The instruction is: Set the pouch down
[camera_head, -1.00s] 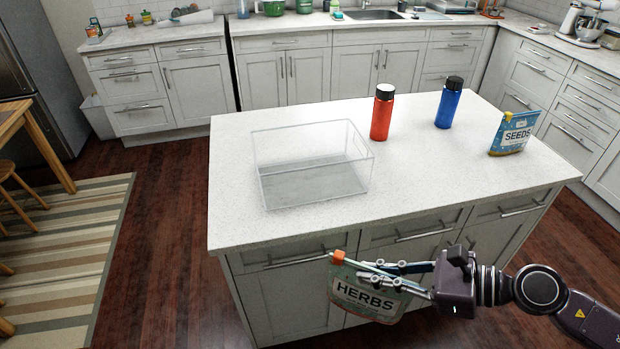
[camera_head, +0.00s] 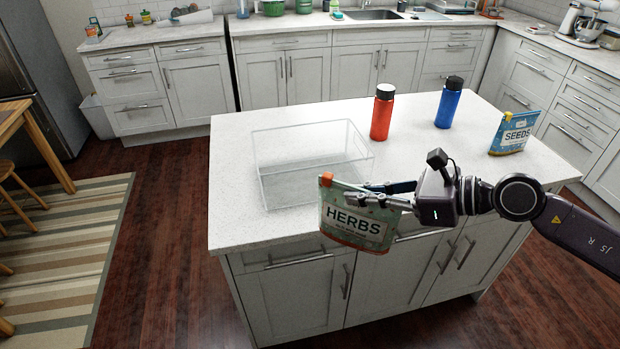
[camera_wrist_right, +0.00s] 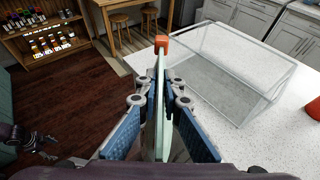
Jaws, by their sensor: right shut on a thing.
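The herbs pouch (camera_head: 352,222) is pale green with a dark HERBS label and orange-red ends. My right gripper (camera_head: 372,194) is shut on its upper part and holds it upright at the island's front edge, in front of the clear bin. In the right wrist view the pouch (camera_wrist_right: 160,95) shows edge-on between the two blue-padded fingers (camera_wrist_right: 160,118). A second pouch, the blue seeds pouch (camera_head: 512,133), stands at the right of the island top. The left gripper is not in the head view; a dark gripper-like part shows at the wrist view's lower left.
The clear open bin (camera_head: 270,185) stands empty on the white island top (camera_head: 232,200). A red bottle (camera_head: 382,115) and a blue bottle (camera_head: 449,106) stand behind and right of it. The island top is bare left of the bin and at the right front.

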